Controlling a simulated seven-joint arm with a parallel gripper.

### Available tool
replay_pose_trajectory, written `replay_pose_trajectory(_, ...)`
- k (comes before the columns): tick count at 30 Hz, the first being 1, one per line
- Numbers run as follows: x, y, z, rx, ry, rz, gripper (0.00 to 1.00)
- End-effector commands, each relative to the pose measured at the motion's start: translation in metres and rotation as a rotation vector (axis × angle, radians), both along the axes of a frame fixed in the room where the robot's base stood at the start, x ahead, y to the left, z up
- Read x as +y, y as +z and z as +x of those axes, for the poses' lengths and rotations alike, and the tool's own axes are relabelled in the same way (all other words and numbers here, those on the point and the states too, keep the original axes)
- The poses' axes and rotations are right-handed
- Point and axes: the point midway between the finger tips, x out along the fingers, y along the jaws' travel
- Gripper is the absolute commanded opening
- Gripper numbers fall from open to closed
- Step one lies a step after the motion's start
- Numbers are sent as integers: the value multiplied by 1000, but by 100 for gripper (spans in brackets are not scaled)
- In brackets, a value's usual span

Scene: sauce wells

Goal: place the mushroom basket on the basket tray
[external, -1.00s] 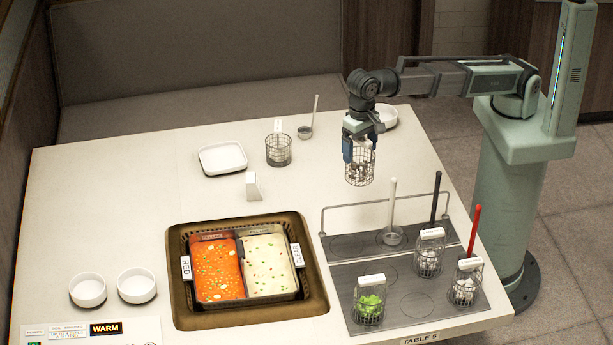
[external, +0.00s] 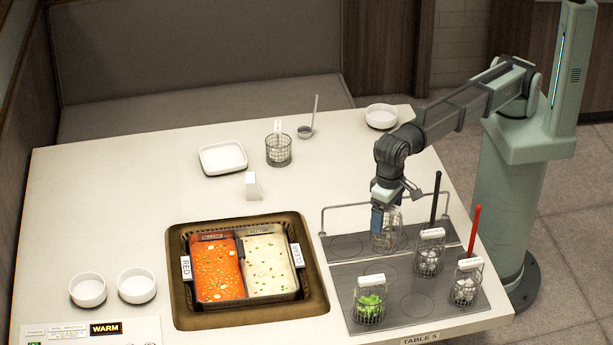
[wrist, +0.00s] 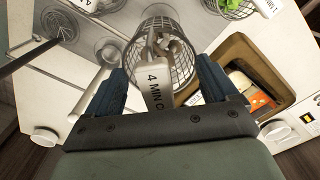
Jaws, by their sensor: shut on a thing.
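The mushroom basket (external: 390,237) is a round wire basket with a white label block. My gripper (external: 385,212) is shut on its label block and points down, with the basket upright over the back strip of the dark grey basket tray (external: 340,262). I cannot tell whether the basket bottom touches the tray. In the wrist view the basket (wrist: 184,62) hangs between the two blue fingers of my gripper (wrist: 158,88), with brownish-white mushroom pieces inside. The label reads "4 MIN" in part.
A greens basket (external: 369,305) and two baskets with pale contents (external: 430,258) (external: 466,287) stand on the tray's front part. A wire rail (external: 350,206), a black handle (external: 435,200) and a red handle (external: 474,230) rise nearby. The two-part soup pot (external: 243,268) is left.

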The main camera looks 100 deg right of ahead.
Motion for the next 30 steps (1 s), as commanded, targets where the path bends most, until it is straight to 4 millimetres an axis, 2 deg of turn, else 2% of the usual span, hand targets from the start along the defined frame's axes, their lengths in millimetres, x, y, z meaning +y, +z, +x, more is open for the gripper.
replay_pose_trajectory(8,-1,-24,0,0,-1,0,23)
replay_pose_trajectory(16,-1,-65,0,1,-1,-1,23)
replay_pose_trajectory(23,-1,-83,0,0,-1,0,23)
replay_pose_trajectory(30,-1,-111,0,1,-1,-1,23)
